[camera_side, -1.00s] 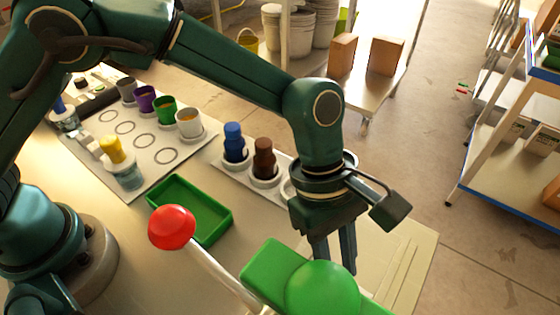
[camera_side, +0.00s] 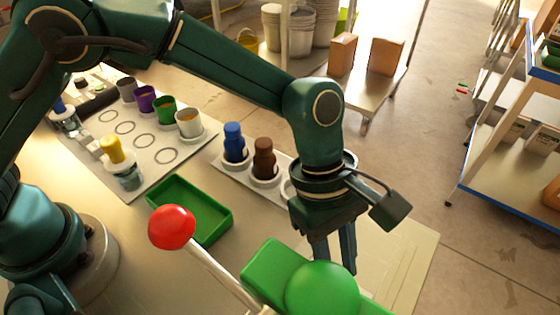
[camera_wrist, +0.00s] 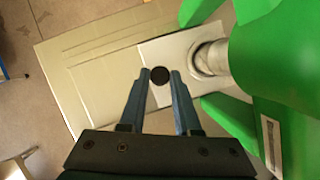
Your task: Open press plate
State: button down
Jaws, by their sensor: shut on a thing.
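The press is green, with a rounded head (camera_side: 322,288) and a red ball (camera_side: 172,227) on a pale lever in the side view. In the wrist view its green body (camera_wrist: 285,85) fills the right side, with a metal cylinder (camera_wrist: 209,58) beside the plate. The pale square press plate (camera_wrist: 178,46) carries a round black knob (camera_wrist: 159,76). My gripper (camera_wrist: 160,78) points down with its fingertips around this knob, shut on it. In the side view my gripper (camera_side: 335,262) is behind the green press, which hides the fingertips and the plate.
A green tray (camera_side: 222,226) lies left of the gripper. Blue (camera_side: 234,142) and brown (camera_side: 264,159) bottles stand in a holder behind it. Several cups and a yellow-topped bottle (camera_side: 120,165) stand on a panel at the left. Pale flat panels (camera_wrist: 85,50) beyond the plate look clear.

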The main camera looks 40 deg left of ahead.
jog(key=shift+w+d+r, duration=0.1)
jog(key=shift+w, duration=3.6)
jog(key=c, duration=0.6)
grip_release()
jog(key=shift+v, duration=2.55)
